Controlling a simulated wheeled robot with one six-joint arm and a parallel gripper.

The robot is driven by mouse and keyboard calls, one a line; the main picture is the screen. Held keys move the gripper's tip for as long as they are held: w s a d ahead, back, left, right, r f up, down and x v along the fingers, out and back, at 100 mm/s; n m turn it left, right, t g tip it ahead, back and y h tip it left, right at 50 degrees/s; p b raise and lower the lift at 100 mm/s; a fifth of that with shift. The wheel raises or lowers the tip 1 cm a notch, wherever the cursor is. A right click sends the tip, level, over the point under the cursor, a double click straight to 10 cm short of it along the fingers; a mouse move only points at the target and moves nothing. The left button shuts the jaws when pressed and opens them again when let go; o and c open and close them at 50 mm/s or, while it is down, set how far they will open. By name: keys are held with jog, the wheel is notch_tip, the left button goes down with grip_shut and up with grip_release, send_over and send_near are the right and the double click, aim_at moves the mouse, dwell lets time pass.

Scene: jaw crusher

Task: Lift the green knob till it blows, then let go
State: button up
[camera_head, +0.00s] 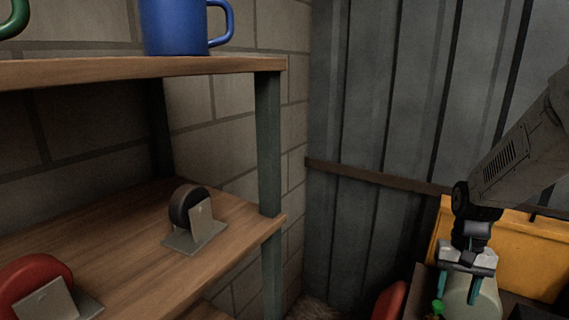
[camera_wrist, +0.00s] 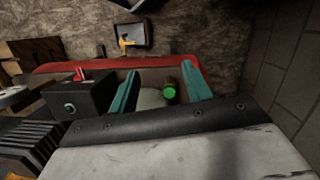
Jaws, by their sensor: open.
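The green knob (camera_wrist: 169,91) is small and round in the wrist view. It shows between my gripper's two teal fingers, closer to the right one. In the head view the green knob (camera_head: 437,306) is at the bottom right, just left of my gripper (camera_head: 457,294). My gripper points down there, with its fingers spread and nothing held. It also shows open in the wrist view (camera_wrist: 161,72). A pale rounded body (camera_wrist: 150,99) lies beside the knob. I cannot tell the gap between the fingers and the knob.
A black box (camera_wrist: 82,97) with a red switch stands left of the fingers in the wrist view. A red edge (camera_wrist: 110,63) runs behind. In the head view a yellow bin (camera_head: 520,250) stands behind my gripper, and wooden shelves (camera_head: 130,215) with caster wheels fill the left.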

jog(key=s+a+r+n+t, duration=0.25)
jog(key=s+a+r, duration=0.35)
jog(key=s+r, duration=0.3)
jog(key=s+a+r+n+t, duration=0.1)
jog(key=s+a+r+n, duration=0.2)
jog(key=s+a+r, duration=0.55)
jog(key=m+g, duration=0.2)
jog(key=m, duration=0.5)
send_over(439, 304)
jog(key=shift+t+h, duration=0.25)
jog(key=shift+h, duration=0.05)
notch_tip(439, 304, down, 24)
jog(key=shift+r, duration=0.1)
notch_tip(439, 304, down, 8)
jog(key=shift+r, duration=0.15)
